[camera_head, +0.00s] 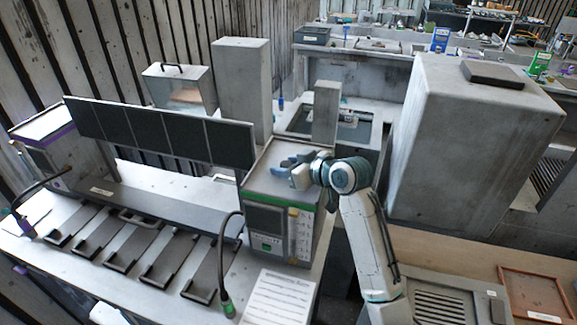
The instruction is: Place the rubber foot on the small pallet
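My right gripper (284,167), with blue-grey fingers, is over the top of a grey instrument box with a green stripe (283,205). Its fingers point left, and the view is too small to tell whether they are open or shut, or hold anything. I cannot make out a rubber foot; it may be hidden or too small. No small pallet is clearly recognisable. A grey slatted piece (440,306) lies at the bottom right, but I cannot tell whether it is the pallet.
A tall grey block (470,150) with a dark slab (494,74) on top stands right of my arm. A brown tray (534,294) lies at the lower right. Dark panels (160,130) and several flat dark holders (130,247) fill the left bench. A printed sheet (278,297) lies in front.

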